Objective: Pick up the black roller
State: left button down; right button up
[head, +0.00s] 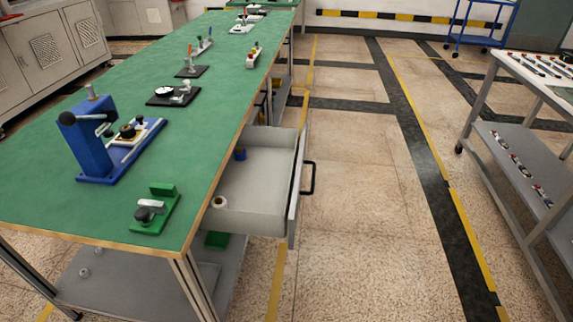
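No thing in the head view is clearly a black roller. A small dark round piece (141,214) with a grey block (152,206) sits on a green fixture (160,227) at the near right corner of the green table; I cannot tell if it is the roller. A white ring-shaped piece (220,202) with a dark centre lies in the open drawer, with a small blue cylinder (240,154) farther back. Neither of my grippers is in view.
The green table (50,187) holds a blue press (87,145) and several small fixtures. The grey drawer (262,178) stands open to the right, over the floor. A trolley (505,150) with pens on top stands at right. The floor between (350,220) is clear.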

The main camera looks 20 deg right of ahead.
aim_at(128, 134)
jog(key=k, duration=1.25)
jog(key=z, duration=0.65)
jog(key=i, duration=1.2)
jog(key=u, duration=0.25)
